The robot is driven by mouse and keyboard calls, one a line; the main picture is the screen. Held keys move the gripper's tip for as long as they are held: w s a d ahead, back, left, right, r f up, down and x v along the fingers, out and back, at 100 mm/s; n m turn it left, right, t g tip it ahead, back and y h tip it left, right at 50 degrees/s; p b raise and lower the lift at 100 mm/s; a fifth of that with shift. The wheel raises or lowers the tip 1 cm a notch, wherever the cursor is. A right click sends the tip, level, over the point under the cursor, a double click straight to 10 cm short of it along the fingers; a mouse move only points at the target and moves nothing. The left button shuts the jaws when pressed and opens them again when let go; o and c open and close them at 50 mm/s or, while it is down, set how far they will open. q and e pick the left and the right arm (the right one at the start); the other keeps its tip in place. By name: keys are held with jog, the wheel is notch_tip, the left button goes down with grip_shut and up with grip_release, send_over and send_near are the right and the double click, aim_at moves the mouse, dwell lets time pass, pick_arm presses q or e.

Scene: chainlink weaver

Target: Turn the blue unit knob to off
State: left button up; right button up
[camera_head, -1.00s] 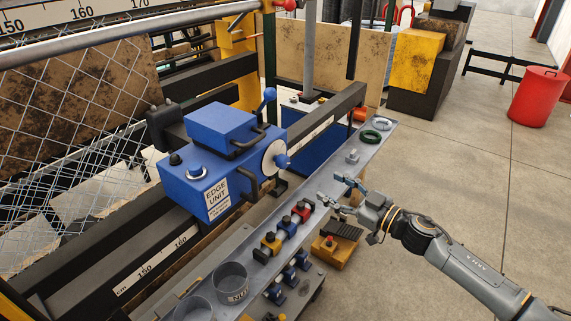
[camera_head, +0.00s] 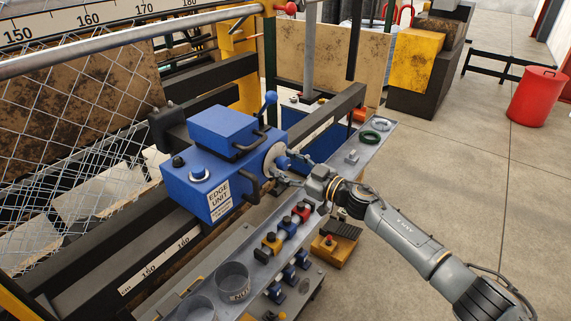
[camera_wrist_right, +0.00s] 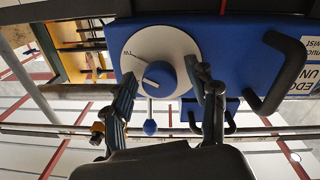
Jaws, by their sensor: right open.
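The blue edge unit (camera_head: 208,188) sits on the rail left of centre, with a white "EDGE UNIT" label on its front. Its blue knob (camera_head: 283,162) sits on a round pale dial on the right end face. In the right wrist view the knob (camera_wrist_right: 160,79) has a white pointer mark, and the dial (camera_wrist_right: 135,50) carries small lettering, too small to read fully. My right gripper (camera_head: 291,172) is open right at the knob. In the wrist view its fingers (camera_wrist_right: 165,97) lie on either side of the knob; I cannot tell whether they touch it. My left gripper is not in view.
Black handles (camera_head: 249,190) stick out from the unit beside the dial; one also shows in the right wrist view (camera_wrist_right: 277,75). A blue-knobbed lever (camera_head: 270,98) rises above. A grey tray (camera_head: 215,273) with cups and coloured blocks runs below. Open floor lies right.

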jog(key=shift+w+a, duration=0.1)
jog(key=shift+c, duration=0.4)
jog(key=c, duration=1.1)
